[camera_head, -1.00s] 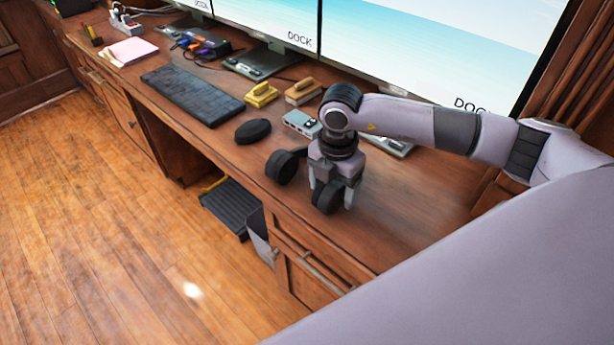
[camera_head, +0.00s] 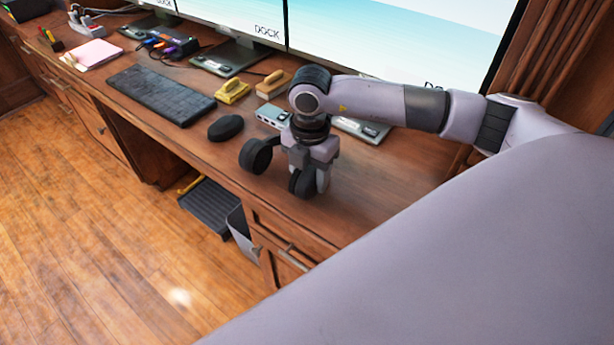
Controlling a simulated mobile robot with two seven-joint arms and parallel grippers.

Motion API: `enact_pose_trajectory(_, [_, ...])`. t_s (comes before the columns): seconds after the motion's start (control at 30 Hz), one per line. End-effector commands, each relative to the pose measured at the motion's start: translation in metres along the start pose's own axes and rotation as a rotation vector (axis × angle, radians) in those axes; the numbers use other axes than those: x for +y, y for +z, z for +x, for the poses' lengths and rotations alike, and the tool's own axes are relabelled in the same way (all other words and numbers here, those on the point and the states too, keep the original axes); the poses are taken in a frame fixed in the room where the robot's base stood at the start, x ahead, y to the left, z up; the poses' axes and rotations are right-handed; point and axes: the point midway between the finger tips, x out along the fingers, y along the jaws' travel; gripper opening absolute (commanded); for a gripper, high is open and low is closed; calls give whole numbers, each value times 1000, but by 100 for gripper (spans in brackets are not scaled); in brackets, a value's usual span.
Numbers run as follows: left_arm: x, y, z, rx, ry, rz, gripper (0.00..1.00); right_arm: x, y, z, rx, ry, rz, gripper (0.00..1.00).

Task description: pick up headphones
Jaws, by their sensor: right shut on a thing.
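The black headphones (camera_head: 256,156) are near the front edge of the wooden desk (camera_head: 385,200). One round ear cup shows at the left of my right gripper. The other ear cup (camera_head: 302,183) is between the fingers of my right gripper (camera_head: 311,182), which points down and is shut on it. The headband is mostly hidden behind the gripper. I cannot tell for sure whether the headphones touch the desk or are just above it. My left gripper is not in view.
A black mouse (camera_head: 226,127), keyboard (camera_head: 162,95), yellow block (camera_head: 233,91), wooden-topped block (camera_head: 273,84) and grey box (camera_head: 271,116) lie to the left and behind. Monitors (camera_head: 400,40) stand along the back. The desk right of the gripper is clear.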

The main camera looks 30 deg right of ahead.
Motion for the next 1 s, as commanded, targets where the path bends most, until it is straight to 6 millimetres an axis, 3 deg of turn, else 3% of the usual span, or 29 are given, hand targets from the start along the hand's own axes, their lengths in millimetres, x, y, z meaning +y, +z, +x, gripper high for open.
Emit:
enact_pose_trajectory(0.4, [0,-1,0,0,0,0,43,1,0,-113,-2,10,-1,14])
enact_pose_trajectory(0.6, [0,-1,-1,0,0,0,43,0,0,-157,-2,6,0,14])
enact_pose_trajectory(0.8, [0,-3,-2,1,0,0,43,0,0,-179,-1,4,0,14])
enact_pose_trajectory(1.0, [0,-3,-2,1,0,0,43,0,0,-183,0,2,0,14])
